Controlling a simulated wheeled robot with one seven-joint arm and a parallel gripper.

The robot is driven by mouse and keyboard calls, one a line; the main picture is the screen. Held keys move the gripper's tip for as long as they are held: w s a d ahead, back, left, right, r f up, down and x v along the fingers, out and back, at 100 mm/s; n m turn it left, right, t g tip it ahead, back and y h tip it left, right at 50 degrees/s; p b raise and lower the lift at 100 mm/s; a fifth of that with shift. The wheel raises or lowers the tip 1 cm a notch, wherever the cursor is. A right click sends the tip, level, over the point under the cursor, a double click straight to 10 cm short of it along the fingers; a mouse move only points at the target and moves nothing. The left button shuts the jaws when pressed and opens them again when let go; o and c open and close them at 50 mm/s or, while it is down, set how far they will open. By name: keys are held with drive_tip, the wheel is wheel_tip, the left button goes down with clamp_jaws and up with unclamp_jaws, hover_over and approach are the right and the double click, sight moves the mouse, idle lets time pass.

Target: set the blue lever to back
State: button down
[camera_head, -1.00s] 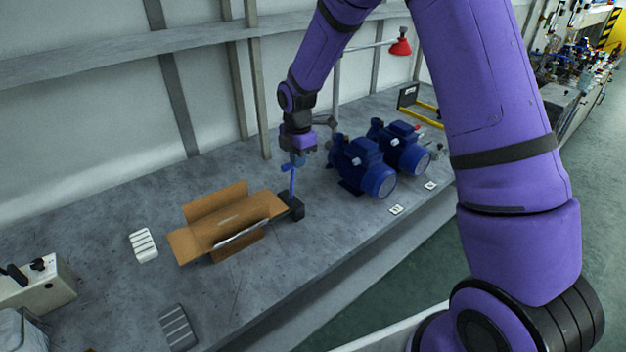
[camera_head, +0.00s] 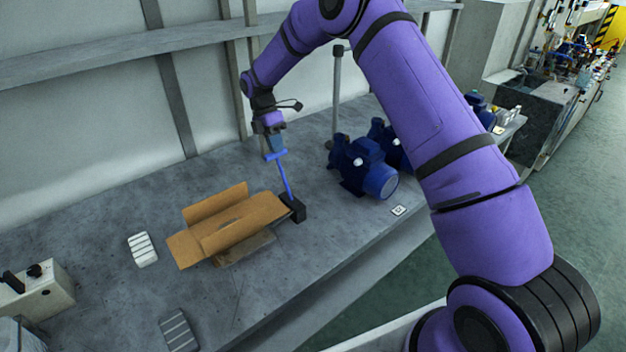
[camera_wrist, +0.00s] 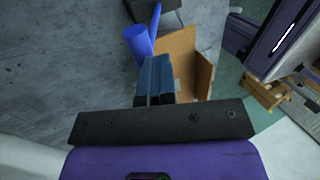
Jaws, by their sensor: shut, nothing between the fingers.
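The blue lever (camera_head: 284,178) has a T-shaped handle and rises from a black base (camera_head: 296,208) on the grey bench. It leans back toward the wall and to the left. My gripper (camera_head: 274,150) is shut and empty, pointing down right at the lever's handle. In the wrist view the shut fingers (camera_wrist: 154,80) are beside the blue handle (camera_wrist: 138,42). Whether they touch it is hard to tell. The black base (camera_wrist: 158,10) is partly cut off at the top there.
An open cardboard box (camera_head: 225,225) lies just left of the lever base. Blue pumps (camera_head: 362,167) stand to the right, partly behind my arm. A white ribbed block (camera_head: 142,249) and a grey one (camera_head: 178,331) lie left. The wall is behind.

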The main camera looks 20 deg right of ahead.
drive_tip(key=shift+w+a+f, duration=0.1)
drive_tip(key=shift+w+f, duration=0.15)
drive_tip(key=shift+w, duration=0.05)
idle(0.4)
drive_tip(key=r, duration=0.1)
drive_tip(key=s+r, duration=0.1)
drive_tip(key=r, duration=0.2)
drive_tip(key=shift+s+d+r, duration=0.2)
drive_tip(key=shift+s+d, duration=0.1)
drive_tip(key=w+f+v, duration=0.1)
drive_tip(key=v, duration=0.8)
drive_tip(key=shift+w+a, duration=0.35)
drive_tip(key=shift+w, duration=0.05)
drive_tip(key=shift+r, duration=0.15)
